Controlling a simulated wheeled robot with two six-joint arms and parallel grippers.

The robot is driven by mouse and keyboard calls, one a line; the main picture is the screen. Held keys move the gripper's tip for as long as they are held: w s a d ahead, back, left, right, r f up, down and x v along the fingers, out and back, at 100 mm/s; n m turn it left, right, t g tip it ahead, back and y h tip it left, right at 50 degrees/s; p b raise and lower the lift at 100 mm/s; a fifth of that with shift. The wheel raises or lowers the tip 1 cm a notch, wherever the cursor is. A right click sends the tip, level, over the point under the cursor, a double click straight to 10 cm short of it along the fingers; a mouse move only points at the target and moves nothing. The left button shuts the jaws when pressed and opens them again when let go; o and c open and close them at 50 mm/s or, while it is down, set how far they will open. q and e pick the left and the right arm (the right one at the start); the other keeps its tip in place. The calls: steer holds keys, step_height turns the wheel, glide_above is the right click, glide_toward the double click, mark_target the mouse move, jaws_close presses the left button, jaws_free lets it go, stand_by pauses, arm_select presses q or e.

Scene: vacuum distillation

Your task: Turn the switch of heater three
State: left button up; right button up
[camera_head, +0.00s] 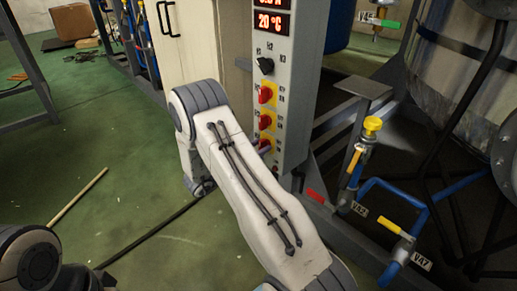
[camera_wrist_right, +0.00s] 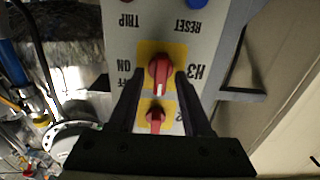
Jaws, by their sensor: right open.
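The heater three switch is a red knob (camera_wrist_right: 160,72) on a yellow plate, marked H3, in the right wrist view, where the panel appears upside down. My right gripper (camera_wrist_right: 160,78) is open, with one dark finger on each side of this knob. Whether the fingers touch it I cannot tell. In the head view the control panel (camera_head: 300,75) carries a column of knobs, and the lowest red knob (camera_head: 264,144) is partly hidden by my right arm. My right gripper is mostly hidden behind that arm. My left gripper is out of view.
A second red knob (camera_wrist_right: 156,118) sits close to the H3 knob, between the fingers in the wrist view. A black knob (camera_head: 265,65) is higher on the panel. Blue pipes with valves (camera_head: 372,126) stand right of the panel. Green floor is open at left, with a stick (camera_head: 78,197).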

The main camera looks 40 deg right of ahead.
jaws_close()
steer(key=m, duration=0.3)
steer(key=shift+p, duration=0.35)
steer(key=m, duration=0.4)
steer(key=shift+s+a+f+m, duration=0.1)
steer(key=shift+s+m, duration=0.05)
steer(key=shift+m, duration=0.15)
steer(key=m+b, duration=0.1)
steer(key=m, duration=0.2)
steer(key=m+b, duration=0.1)
steer(key=m, duration=0.2)
steer(key=m+b, duration=0.2)
steer(key=m, duration=0.2)
steer(key=shift+f, duration=0.25)
